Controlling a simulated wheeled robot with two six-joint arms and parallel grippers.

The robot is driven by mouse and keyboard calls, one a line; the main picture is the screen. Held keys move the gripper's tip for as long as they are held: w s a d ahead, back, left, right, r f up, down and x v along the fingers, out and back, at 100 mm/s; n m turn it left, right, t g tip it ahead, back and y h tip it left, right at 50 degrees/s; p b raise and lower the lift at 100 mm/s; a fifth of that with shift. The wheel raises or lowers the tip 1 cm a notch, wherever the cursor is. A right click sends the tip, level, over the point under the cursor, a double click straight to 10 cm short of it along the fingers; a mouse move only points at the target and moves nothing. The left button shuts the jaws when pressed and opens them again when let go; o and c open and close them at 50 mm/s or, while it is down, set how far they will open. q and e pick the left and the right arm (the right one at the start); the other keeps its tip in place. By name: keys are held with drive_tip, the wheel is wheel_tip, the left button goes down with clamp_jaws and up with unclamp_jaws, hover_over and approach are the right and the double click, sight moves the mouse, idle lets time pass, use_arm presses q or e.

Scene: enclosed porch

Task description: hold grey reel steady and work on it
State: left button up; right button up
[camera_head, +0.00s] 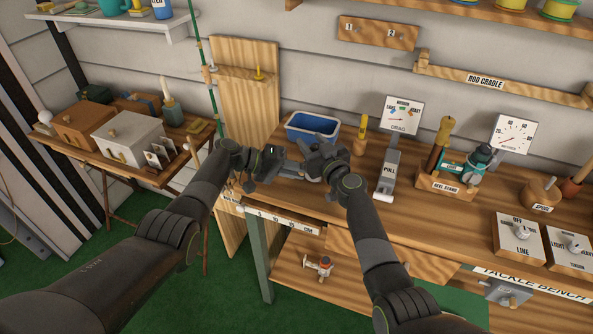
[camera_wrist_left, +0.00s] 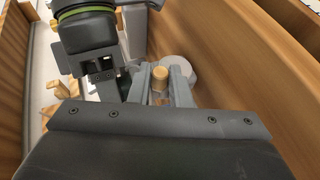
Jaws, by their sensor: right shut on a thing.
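The grey reel is mostly hidden behind the grippers at the left end of the bench; a light grey part (camera_head: 313,173) shows between them. In the left wrist view its round grey body (camera_wrist_left: 180,70) and a tan wooden knob (camera_wrist_left: 160,78) show. My left gripper (camera_head: 283,166) is at the bench's left edge, its fingers spread on both sides of the knob; I cannot tell whether they touch it. My right gripper (camera_head: 318,163) is just to the right, shut on the reel; its dark wrist with a green ring (camera_wrist_left: 88,28) shows in the left wrist view.
A blue tray (camera_head: 311,127) stands behind the grippers. A grey pull gauge (camera_head: 388,175), a reel stand (camera_head: 447,185) with a teal reel, and switch boxes (camera_head: 520,234) stand to the right. A side table (camera_head: 150,176) with boxes is at left. A small reel (camera_head: 320,264) lies on the lower shelf.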

use_arm(q)
drive_tip(key=o, duration=0.4)
drive_tip(key=v, duration=1.2)
